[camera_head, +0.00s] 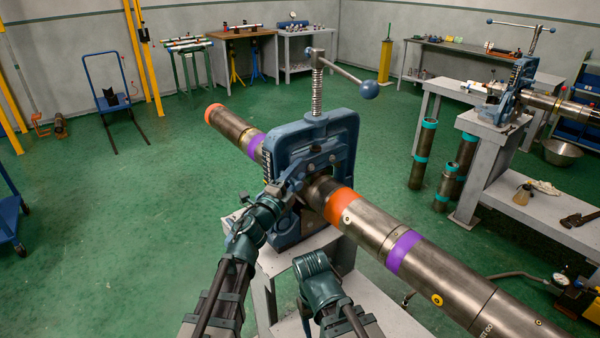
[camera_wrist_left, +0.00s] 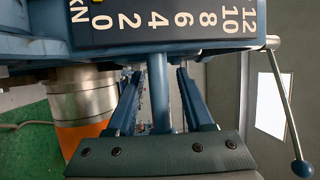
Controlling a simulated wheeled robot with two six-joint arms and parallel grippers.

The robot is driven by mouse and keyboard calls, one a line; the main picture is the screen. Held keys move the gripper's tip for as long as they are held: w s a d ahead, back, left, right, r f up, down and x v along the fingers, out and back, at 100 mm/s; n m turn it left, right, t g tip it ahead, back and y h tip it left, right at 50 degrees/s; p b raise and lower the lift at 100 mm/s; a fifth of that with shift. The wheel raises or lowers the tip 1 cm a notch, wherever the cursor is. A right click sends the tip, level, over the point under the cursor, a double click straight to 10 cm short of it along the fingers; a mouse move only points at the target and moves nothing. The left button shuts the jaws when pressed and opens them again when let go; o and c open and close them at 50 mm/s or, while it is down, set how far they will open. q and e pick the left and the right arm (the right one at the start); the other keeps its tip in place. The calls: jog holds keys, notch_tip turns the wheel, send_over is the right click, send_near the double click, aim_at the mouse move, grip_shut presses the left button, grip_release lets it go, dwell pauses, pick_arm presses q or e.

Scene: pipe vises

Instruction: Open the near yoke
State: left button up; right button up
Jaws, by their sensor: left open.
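The near yoke (camera_head: 318,128) is a blue frame standing upright over the long pipe (camera_head: 350,215), on a blue vise body. A steel screw (camera_head: 317,92) rises from its top with a slanted bar ending in a blue ball (camera_head: 369,90). My left gripper (camera_head: 298,188) is at the yoke's near side, close above the pipe. In the left wrist view its two blue fingers (camera_wrist_left: 160,78) stand apart, with a blue bar (camera_wrist_left: 158,105) between them; I cannot tell whether they touch it. A right arm link shows below the pipe; its fingers do not show.
The pipe, with orange and purple bands, runs from the upper left to the lower right. A kN scale plate (camera_wrist_left: 165,22) is close above the left fingers. A second blue vise (camera_head: 510,92) stands on a grey bench at right. Green floor at left is mostly clear.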

pick_arm(q)
grip_shut()
dwell(1.3)
